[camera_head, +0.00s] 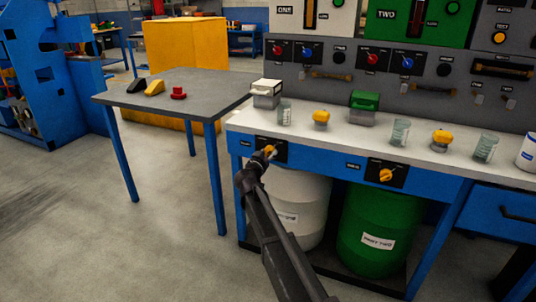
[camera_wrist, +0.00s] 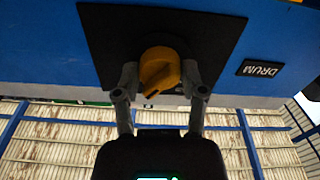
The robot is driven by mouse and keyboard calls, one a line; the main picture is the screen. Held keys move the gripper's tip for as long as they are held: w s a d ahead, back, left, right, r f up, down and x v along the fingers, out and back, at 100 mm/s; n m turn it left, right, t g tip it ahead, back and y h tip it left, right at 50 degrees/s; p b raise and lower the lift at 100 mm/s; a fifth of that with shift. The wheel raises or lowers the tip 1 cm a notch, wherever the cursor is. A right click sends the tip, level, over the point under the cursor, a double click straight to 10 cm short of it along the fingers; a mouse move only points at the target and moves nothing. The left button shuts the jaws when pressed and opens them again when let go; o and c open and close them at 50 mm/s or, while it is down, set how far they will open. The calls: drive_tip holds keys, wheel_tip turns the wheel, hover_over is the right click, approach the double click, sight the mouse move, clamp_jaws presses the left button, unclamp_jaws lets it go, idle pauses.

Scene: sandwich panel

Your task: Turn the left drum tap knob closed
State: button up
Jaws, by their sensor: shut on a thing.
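The left drum tap knob (camera_wrist: 160,72) is yellow-orange and sits on a black plate (camera_wrist: 205,25) on the blue bench front. In the head view the knob (camera_head: 271,149) shows just past my gripper (camera_head: 262,157). In the wrist view my gripper (camera_wrist: 160,90) has one finger on each side of the knob and is shut on it. The knob's pointer ridge runs slanted toward the lower left in the wrist view. The right drum tap knob (camera_head: 386,175) is yellow on its own black plate. The white drum (camera_head: 297,203) stands below the left knob, partly hidden by my arm.
The green drum (camera_head: 375,232) stands under the bench at right. The white bench top (camera_head: 400,150) holds several cups and yellow-capped items. A grey table (camera_head: 205,90) at left carries black, yellow and red things. The floor at left is clear.

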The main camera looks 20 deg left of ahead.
drive_tip(key=n, duration=0.4)
drive_tip(key=shift+w, duration=0.1)
drive_tip(key=n, duration=0.4)
drive_tip(key=shift+r+n, duration=0.1)
drive_tip(key=shift+n, duration=0.2)
drive_tip(key=n, duration=0.3)
drive_tip(key=shift+n, duration=0.3)
drive_tip(key=n, duration=0.4)
drive_tip(key=o, duration=1.2)
drive_tip(key=shift+c, duration=0.2)
drive_tip(key=shift+d, duration=0.1)
